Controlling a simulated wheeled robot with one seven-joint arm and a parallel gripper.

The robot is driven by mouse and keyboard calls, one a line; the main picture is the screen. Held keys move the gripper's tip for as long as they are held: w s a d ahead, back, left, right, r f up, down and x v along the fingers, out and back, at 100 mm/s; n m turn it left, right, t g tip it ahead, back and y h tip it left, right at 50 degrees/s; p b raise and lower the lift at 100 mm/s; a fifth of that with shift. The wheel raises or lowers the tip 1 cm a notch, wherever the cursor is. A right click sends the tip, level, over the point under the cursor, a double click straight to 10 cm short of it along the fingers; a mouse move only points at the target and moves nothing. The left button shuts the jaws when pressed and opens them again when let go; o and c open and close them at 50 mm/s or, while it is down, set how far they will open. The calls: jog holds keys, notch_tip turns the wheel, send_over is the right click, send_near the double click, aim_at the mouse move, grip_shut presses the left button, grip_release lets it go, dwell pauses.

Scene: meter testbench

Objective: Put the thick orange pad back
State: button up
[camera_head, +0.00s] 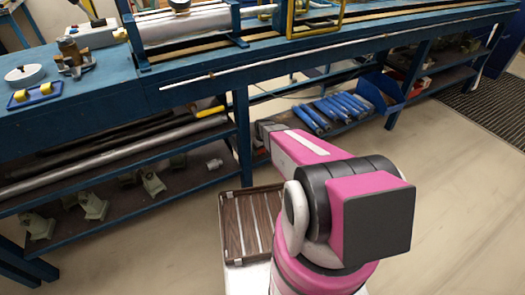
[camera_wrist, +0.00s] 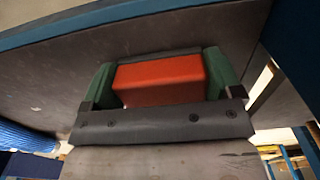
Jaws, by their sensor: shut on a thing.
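The thick orange pad (camera_wrist: 160,80) is a red-orange block in the wrist view. My gripper (camera_wrist: 160,72) is shut on it, with one green finger at each end of the block. A dark grey surface with a blue edge (camera_wrist: 120,15) lies behind the pad; I cannot tell whether the pad touches it. In the head view my pink arm reaches toward the space under the blue bench (camera_head: 190,90). My fingers and the pad are hidden there.
Several blue cylinders (camera_head: 335,107) lie on the shelf to the right, beside a blue bin (camera_head: 382,92). A brown slatted tray (camera_head: 229,235) is beside my arm. Floor at right is clear.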

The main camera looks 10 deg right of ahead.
jog(key=shift+f, duration=0.1)
jog(key=o, duration=0.7)
notch_tip(320, 180, up, 12)
jog(key=s+r+m, duration=0.3)
jog(key=s+r, duration=1.3)
jog(key=s, duration=0.3)
jog(key=shift+s+a+m, duration=0.15)
jog(key=shift+s+m, duration=0.15)
jog(key=shift+s, duration=0.1)
jog(key=shift+f, duration=0.1)
